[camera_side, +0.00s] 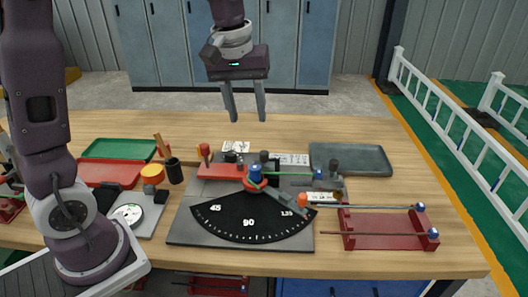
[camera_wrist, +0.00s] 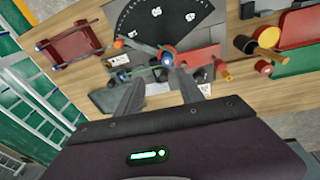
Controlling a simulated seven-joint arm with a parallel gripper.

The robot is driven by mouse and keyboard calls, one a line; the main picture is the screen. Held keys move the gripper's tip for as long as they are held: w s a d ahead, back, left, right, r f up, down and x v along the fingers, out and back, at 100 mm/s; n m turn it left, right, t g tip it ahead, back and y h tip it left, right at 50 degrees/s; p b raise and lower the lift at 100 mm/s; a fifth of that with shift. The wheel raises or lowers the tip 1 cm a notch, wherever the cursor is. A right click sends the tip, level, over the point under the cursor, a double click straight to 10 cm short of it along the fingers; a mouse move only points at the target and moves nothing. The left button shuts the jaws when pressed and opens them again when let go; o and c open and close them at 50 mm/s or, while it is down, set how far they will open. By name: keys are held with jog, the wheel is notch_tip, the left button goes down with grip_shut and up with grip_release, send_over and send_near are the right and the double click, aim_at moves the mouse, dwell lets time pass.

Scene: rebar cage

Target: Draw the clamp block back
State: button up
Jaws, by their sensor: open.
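A red block (camera_side: 222,172), which looks like the clamp block, lies on the back left of the grey bending plate (camera_side: 185,232). Dark knobs and a red-topped post (camera_side: 205,152) stand at it. It also shows in the wrist view (camera_wrist: 204,56). Beside it is the central blue-topped pin (camera_side: 255,173). My gripper (camera_side: 246,118) is open and empty, pointing down, above and behind the plate in the side view. In the wrist view its fingers (camera_wrist: 157,78) reach toward the fixture without visible contact, and the right finger partly covers the block's surroundings.
A black angle dial (camera_side: 250,215) covers the plate's front. A grey tray (camera_side: 350,160) stands at back right. Green (camera_side: 118,148) and red (camera_side: 110,172) trays lie left. The table's back is clear.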

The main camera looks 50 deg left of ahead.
aim_at(265, 152)
jog(key=w+a+f+n, duration=0.1)
jog(key=w+f, duration=0.1)
jog(key=f, duration=0.1)
jog(key=w+a+f+n+g, duration=0.1)
jog(key=w+f, duration=0.2)
jog(key=w+a+f+n, duration=0.1)
jog(key=w+f, duration=0.2)
jog(key=shift+a+f+n+g, duration=0.1)
jog(key=shift+a+n+g, duration=0.2)
jog(key=shift+a+n, duration=0.1)
jog(key=f, duration=0.8)
jog(key=shift+w+a, duration=0.1)
jog(key=shift+w, duration=0.1)
jog(key=shift+r, duration=0.1)
grip_shut()
